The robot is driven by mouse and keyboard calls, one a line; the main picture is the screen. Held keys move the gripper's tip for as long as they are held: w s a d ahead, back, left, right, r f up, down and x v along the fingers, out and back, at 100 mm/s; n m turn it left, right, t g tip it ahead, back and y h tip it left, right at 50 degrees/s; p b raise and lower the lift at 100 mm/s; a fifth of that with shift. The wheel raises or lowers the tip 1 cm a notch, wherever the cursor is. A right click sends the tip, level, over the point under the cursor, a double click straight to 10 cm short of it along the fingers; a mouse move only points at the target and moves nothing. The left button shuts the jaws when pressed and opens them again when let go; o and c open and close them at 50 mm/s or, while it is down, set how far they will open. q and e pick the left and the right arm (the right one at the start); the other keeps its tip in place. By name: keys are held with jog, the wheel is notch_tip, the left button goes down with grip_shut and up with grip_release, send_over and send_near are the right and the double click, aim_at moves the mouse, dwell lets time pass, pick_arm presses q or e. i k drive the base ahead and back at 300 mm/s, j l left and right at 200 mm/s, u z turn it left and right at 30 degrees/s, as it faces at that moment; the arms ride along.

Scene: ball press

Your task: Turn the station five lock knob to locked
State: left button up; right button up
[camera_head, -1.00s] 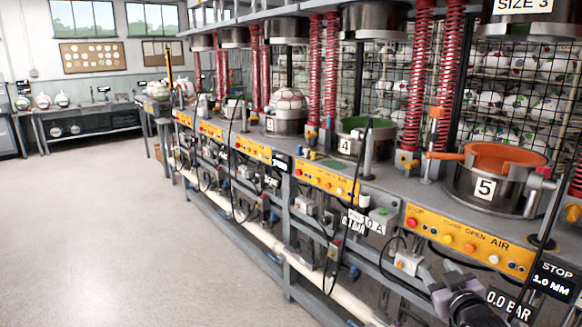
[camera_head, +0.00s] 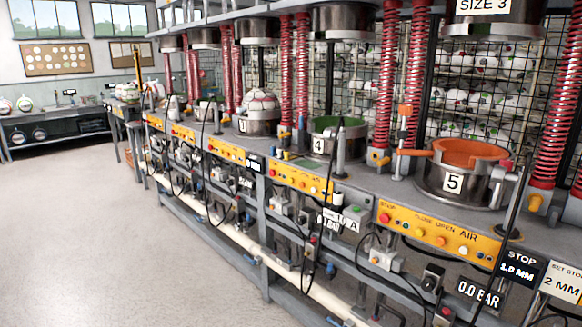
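Station five's mould (camera_head: 455,180) is a steel pot with an orange inside and a white "5" label, on the bench at the right. Its yellow control panel (camera_head: 440,231) is on the bench front below, with red, yellow, orange and white buttons. Below the panel a small box with a dark rotary knob (camera_head: 432,279) hangs on the frame. It may be the lock knob; its label and setting are too small to read. Neither of my grippers shows clearly in the head view.
Signs reading "0.0 BAR" (camera_head: 478,293) and "STOP 1.0 MM" (camera_head: 519,265) are at the lower right. Station four's green-lined mould (camera_head: 337,138) stands further left. Black cables and a pale pipe run along the lower frame. The floor (camera_head: 100,230) at left is clear.

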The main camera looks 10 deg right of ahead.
aim_at(507, 162)
jog(key=k+l+z, duration=0.35)
jog(key=l, duration=0.3)
jog(key=k+l+z, duration=0.35)
jog(key=l, duration=0.35)
jog(key=z, duration=0.7)
jog(key=i+j+z, duration=0.1)
jog(key=j+z, duration=0.3)
jog(key=i+j+z, duration=0.1)
jog(key=j+z, duration=0.15)
jog(key=z, duration=0.15)
jog(key=j+z, duration=0.35)
jog(key=j, duration=0.4)
jog(key=k+j+z, duration=0.1)
jog(key=j+z, duration=0.2)
jog(key=j, duration=0.5)
